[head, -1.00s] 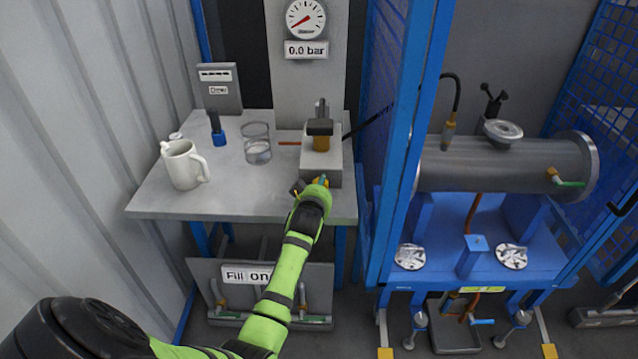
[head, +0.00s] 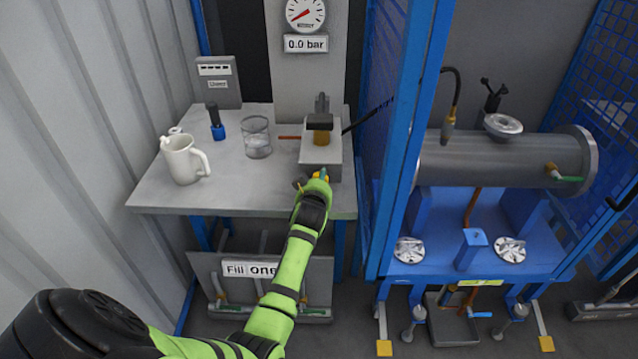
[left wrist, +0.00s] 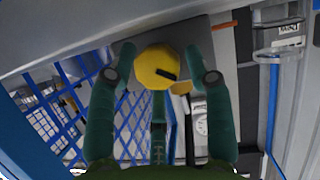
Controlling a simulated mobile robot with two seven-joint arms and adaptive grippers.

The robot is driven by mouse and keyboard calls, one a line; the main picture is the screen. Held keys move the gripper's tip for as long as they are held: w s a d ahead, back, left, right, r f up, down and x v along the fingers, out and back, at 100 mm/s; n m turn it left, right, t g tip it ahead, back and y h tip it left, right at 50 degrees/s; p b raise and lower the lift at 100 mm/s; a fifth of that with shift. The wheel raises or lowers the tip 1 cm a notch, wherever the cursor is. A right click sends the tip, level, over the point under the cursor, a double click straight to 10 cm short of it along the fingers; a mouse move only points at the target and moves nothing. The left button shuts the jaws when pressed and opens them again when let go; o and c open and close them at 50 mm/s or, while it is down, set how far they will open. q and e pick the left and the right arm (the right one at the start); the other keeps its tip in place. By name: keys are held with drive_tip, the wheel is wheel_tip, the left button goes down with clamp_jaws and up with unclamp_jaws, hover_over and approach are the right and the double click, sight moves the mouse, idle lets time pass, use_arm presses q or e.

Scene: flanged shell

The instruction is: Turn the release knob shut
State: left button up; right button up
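The release knob is a round yellow knob with a dark mark across it. It shows in the left wrist view (left wrist: 155,69), on the front of the grey hand-pump block (head: 320,151). My left gripper (head: 319,177) is at the block's front edge. In the left wrist view its two fingers (left wrist: 160,62) stand on either side of the knob, with narrow gaps seeming to show, so it looks open around it. In the head view the arm and gripper mostly hide the knob. The gauge (head: 305,13) points low, and its sign (head: 306,43) reads 0.0 bar. My right gripper is out of view.
The bench (head: 232,200) holds a white mug (head: 183,161), a glass beaker (head: 257,140) and a blue-based item (head: 217,127). A blue frame post (head: 408,150) rises close to the right. Beyond it lies a grey flanged cylinder (head: 505,165) on a blue stand.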

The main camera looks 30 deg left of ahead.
use_arm(q)
drive_tip(key=shift+d, duration=0.1)
drive_tip(key=shift+s+d+r, duration=0.1)
drive_tip(key=shift+s+d, duration=0.05)
drive_tip(key=shift+s, duration=0.05)
drive_tip(key=v, duration=1.1)
drive_tip(key=shift+s, duration=0.25)
drive_tip(key=shift+r, duration=0.1)
